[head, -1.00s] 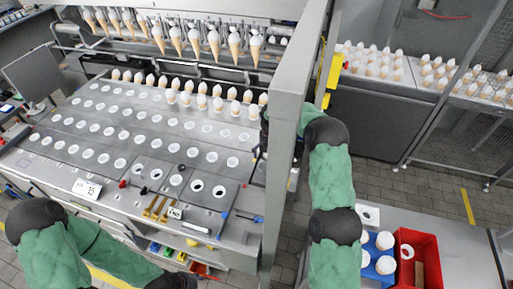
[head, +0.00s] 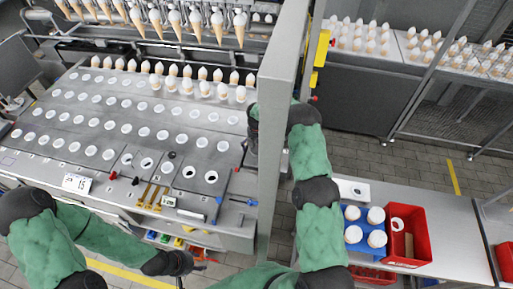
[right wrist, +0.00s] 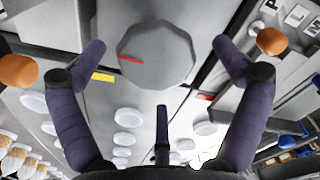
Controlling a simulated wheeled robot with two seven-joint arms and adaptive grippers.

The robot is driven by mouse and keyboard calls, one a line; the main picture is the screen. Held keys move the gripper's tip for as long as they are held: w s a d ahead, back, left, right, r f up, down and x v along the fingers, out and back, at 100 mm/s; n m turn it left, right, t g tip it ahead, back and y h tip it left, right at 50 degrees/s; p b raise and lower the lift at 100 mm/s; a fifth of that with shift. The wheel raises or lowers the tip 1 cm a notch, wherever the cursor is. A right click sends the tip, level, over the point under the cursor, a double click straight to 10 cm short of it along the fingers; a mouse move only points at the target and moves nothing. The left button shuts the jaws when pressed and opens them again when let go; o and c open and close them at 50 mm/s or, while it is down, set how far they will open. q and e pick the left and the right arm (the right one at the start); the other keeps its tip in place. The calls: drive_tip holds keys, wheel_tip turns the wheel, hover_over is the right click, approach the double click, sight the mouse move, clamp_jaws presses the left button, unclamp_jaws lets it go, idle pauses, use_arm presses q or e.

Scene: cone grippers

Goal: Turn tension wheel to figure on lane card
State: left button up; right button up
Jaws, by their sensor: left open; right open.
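The tension wheel (right wrist: 157,55) is a grey many-sided knob with a red line on its left part in the right wrist view. My right gripper (right wrist: 158,46) is open, with a purple finger on each side of the wheel, apparently not touching it. A yellow mark (right wrist: 103,77) and a red mark (right wrist: 204,96) lie on the surface near the wheel. In the head view my right gripper (head: 251,138) is partly hidden by the grey post. The lane card (head: 76,183) is white and reads 15. My left gripper (head: 178,263) is open and empty at the machine's front edge.
The grey post (head: 279,110) stands beside my right arm. Rows of cones (head: 205,88) stand on the machine deck. A red bin (head: 421,238) and a blue tray (head: 365,216) with white-topped items are on the right table. Orange round-ended parts (right wrist: 271,41) flank the wheel.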

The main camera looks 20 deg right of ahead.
drive_tip(key=shift+f, duration=0.35)
drive_tip(key=c, duration=1.1)
